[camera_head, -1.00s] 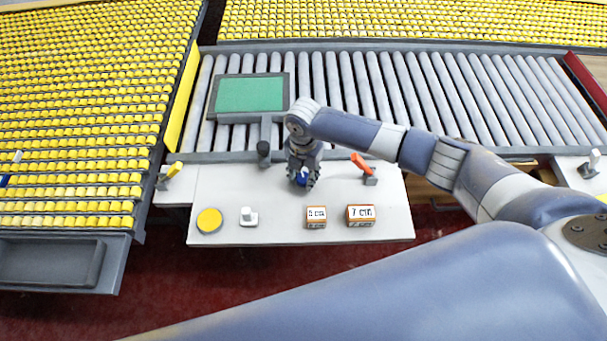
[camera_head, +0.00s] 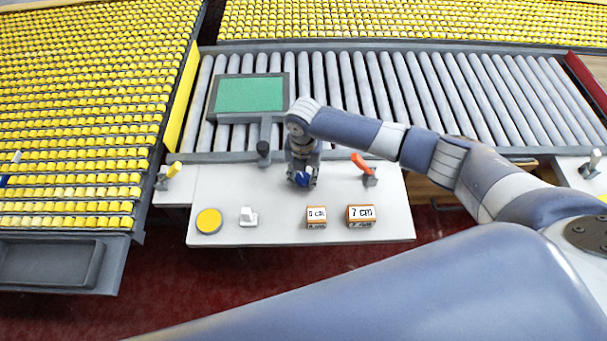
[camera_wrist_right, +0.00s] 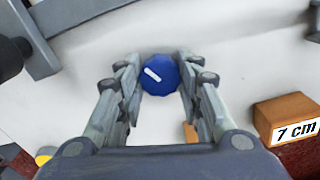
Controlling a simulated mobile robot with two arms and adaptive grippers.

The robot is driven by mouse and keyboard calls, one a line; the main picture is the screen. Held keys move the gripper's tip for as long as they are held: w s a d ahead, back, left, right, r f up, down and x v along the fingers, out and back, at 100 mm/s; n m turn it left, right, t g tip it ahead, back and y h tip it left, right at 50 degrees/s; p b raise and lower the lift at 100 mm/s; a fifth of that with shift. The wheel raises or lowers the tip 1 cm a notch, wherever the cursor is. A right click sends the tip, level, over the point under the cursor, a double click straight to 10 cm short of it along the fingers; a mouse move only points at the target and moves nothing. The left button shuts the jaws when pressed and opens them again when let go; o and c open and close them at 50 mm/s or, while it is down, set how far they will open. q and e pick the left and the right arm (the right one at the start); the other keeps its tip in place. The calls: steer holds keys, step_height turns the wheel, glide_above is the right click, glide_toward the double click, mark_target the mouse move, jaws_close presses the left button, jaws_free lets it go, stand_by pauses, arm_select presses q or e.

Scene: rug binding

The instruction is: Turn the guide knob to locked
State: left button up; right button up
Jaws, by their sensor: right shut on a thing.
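The guide knob (camera_wrist_right: 159,76) is a round blue knob with a white pointer line, on the white panel (camera_head: 215,180). In the right wrist view the pointer line slants from upper left to lower right. My right gripper (camera_wrist_right: 157,82) has its fingers on both sides of the knob and is shut on it. In the head view the right gripper (camera_head: 302,181) reaches down over the panel and partly hides the knob (camera_head: 302,178). Any marks for the locked position cannot be made out. My left gripper is not in view.
On the panel are an orange lever (camera_head: 360,163), a yellow round button (camera_head: 209,220), a white switch (camera_head: 248,216), and two blocks, the right one labelled 7 cm (camera_head: 361,216). A grey post (camera_head: 263,150) stands left of the gripper. A roller conveyor (camera_head: 350,85) lies behind.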

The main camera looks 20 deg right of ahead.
mark_target(303, 177)
steer(key=o, duration=1.1)
steer(key=shift+c, duration=0.2)
step_height(303, 177, up, 12)
